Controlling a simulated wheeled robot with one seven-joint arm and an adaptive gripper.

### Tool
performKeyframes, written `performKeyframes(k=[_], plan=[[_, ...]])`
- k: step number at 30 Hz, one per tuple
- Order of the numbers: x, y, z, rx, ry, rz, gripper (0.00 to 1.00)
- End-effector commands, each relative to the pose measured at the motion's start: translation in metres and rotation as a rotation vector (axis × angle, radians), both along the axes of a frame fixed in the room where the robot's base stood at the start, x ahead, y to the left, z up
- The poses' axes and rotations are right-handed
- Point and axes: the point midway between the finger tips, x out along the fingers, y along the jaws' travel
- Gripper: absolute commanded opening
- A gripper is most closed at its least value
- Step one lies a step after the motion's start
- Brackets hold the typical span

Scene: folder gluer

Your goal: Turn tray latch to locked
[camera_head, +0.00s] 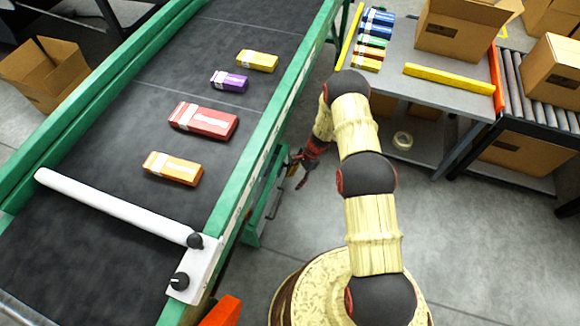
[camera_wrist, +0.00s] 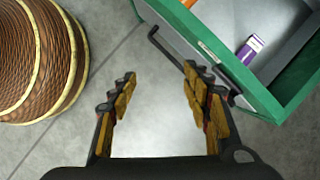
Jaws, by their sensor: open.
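A green-framed tray (camera_wrist: 273,98) with grey inner walls shows at the upper right of the wrist view. A dark bent bar (camera_wrist: 200,62) runs along its near side; I cannot tell whether it is the latch or a handle. No clearly marked latch can be made out. My gripper (camera_wrist: 160,75) is open and empty over the floor. Its right finger overlaps the bar in the picture; contact cannot be told.
A purple-and-white box (camera_wrist: 249,49) lies inside the green frame. In the head view several cartons, including a red box (camera_head: 203,121), lie on the conveyor belt (camera_head: 120,150). Black knobs (camera_head: 180,281) sit at the white bar's end.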

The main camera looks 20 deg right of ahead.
Motion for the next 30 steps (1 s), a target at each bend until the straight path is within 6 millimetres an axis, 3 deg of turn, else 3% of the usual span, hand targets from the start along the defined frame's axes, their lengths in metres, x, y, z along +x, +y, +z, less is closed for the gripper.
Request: performKeyframes(k=[1, 5, 7, 9, 12, 20, 30], plan=[[0.004, -0.002, -0.02, -0.005, 0.008, -0.058, 0.49], [0.025, -0.007, -0.057, -0.019, 0.014, -0.23, 0.49], [0.051, -0.013, -0.071, -0.03, 0.001, -0.359, 0.49], [0.091, -0.024, -0.063, -0.035, -0.037, -0.491, 0.49], [0.124, -0.035, -0.056, -0.037, -0.055, -0.652, 0.49], [0.13, -0.041, -0.06, -0.042, -0.023, -0.807, 0.49], [0.14, -0.027, -0.106, -0.042, -0.02, -0.804, 0.49]])
